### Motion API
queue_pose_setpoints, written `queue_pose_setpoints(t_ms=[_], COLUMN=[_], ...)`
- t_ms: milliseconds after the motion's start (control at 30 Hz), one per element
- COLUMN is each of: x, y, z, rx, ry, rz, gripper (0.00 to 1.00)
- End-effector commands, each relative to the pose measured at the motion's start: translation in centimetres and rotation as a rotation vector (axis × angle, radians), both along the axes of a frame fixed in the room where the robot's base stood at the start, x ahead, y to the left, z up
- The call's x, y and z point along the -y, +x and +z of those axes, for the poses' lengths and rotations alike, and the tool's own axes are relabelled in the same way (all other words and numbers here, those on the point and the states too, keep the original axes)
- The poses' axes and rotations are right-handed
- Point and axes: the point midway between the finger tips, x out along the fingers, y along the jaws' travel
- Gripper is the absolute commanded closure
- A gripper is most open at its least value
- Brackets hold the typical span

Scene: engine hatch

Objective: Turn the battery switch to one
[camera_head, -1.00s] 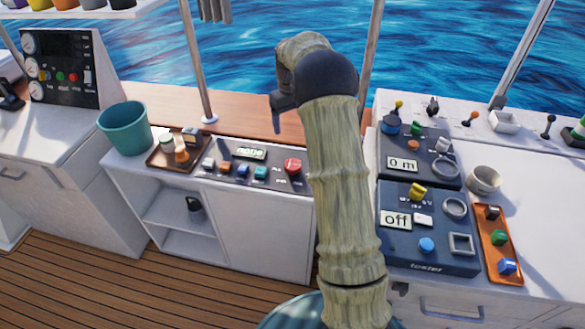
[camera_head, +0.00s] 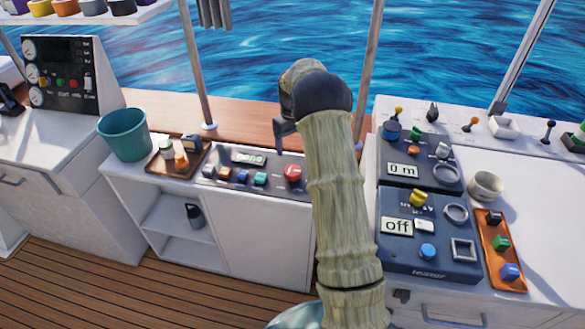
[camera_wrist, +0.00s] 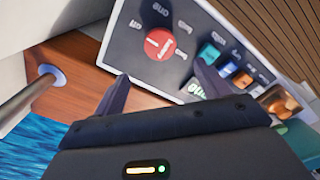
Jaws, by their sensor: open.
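The battery switch is a round red knob (camera_wrist: 159,44) on a dark panel (camera_wrist: 128,47); printed labels ring it, and one of them reads "one". A white mark crosses the knob, but I cannot tell which label it points at. The knob (camera_head: 292,173) also shows in the head view at the panel's right end, near a small display (camera_head: 249,159) that seems to read "none". My gripper (camera_wrist: 161,74) is open and empty. In the wrist view its fingertips stand apart below the knob, with the knob beyond the gap, not between them.
A brown tray (camera_head: 178,163) with small items and a teal bucket (camera_head: 125,137) stand further left. A post (camera_wrist: 30,97) rises near the panel. A tester console (camera_head: 427,250) is at the right.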

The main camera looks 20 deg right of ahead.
Motion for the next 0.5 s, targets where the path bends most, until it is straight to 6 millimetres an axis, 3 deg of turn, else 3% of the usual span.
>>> queue_pose_setpoints(t_ms=[500], x=[0.0], y=[-0.1], z=[-9.1], rx=[-0.003], ry=[0.000], rz=[0.000], gripper=[0.25])
